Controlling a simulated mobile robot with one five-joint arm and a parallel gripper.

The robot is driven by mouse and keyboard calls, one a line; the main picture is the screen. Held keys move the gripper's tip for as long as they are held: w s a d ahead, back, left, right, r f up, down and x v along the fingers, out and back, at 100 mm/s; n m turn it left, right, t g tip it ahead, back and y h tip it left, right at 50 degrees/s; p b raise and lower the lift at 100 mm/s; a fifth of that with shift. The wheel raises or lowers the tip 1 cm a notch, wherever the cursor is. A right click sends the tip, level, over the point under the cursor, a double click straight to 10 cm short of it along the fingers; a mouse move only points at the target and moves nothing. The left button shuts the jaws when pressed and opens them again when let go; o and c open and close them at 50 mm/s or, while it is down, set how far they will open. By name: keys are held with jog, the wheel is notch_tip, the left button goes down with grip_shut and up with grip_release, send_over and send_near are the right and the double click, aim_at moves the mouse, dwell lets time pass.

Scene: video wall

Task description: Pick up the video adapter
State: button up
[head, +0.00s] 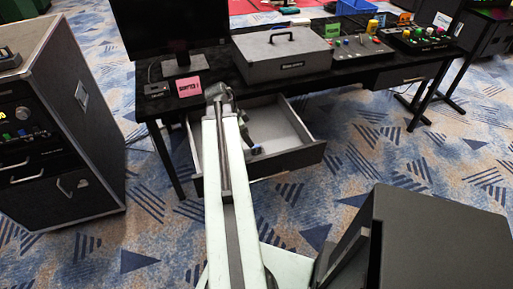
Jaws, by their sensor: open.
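The open drawer (296,163) sticks out from under the black desk. A small item with a blue end (257,150) lies in the drawer near its front; it looks like the video adapter, but it is too small to be sure. My arm reaches over the drawer from the front. My gripper (249,141) is open and points down into the drawer, close to the blue-ended item. I cannot tell whether they touch. My arm hides the left part of the drawer.
On the desk stand a monitor (168,28), a pink note (190,87), a grey case (282,56) and control panels (356,46). A black rack cabinet (62,115) stands at the left. Carpet is clear right of the drawer.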

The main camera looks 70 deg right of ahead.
aim_at(256, 146)
jog(key=b+x, duration=0.2)
jog(key=shift+s+d+f, duration=0.15)
jog(key=shift+s+f, duration=0.1)
jog(key=shift+s, duration=0.1)
jog(key=b+x, duration=0.5)
jog(key=shift+s+d+f, duration=0.1)
jog(key=shift+d+f, duration=0.1)
jog(key=shift+f, duration=0.05)
jog(key=shift+r, duration=0.2)
grip_shut()
